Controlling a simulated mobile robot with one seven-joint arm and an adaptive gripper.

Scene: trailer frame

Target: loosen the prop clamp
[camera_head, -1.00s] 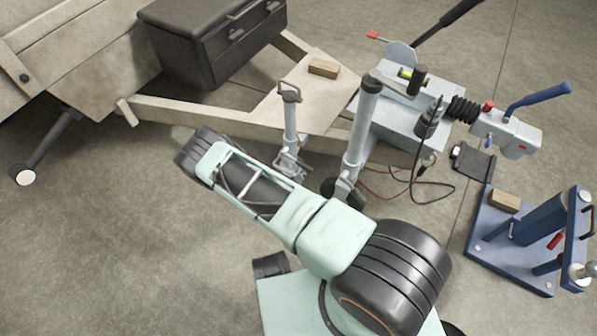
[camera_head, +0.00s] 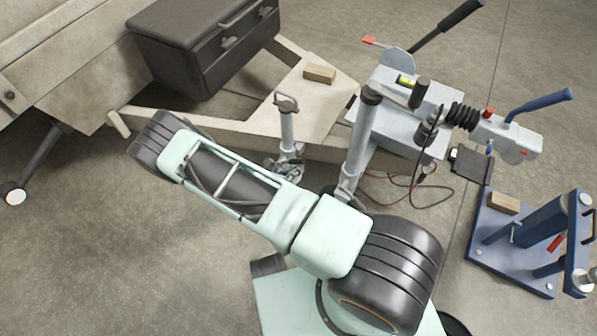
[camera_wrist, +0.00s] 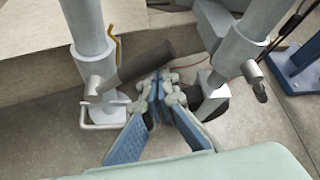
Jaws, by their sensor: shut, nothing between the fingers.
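The slim grey prop post (camera_head: 288,125) stands at the trailer frame, left of a thicker post (camera_head: 362,140). In the wrist view the prop post (camera_wrist: 84,25) is at upper left. Its clamp (camera_wrist: 98,88) sits low on it, with a dark lever grip (camera_wrist: 147,62) slanting up to the right. My gripper (camera_wrist: 163,82) is shut and empty, its fingertips just below the grip in the picture. I cannot tell whether they touch it. In the head view my arm hides most of the gripper and the clamp's lower part.
The thicker post (camera_wrist: 228,45) with its own small handle stands close on the right. The trailer frame (camera_head: 190,122) runs behind. Cables (camera_head: 420,190) hang at the coupling.

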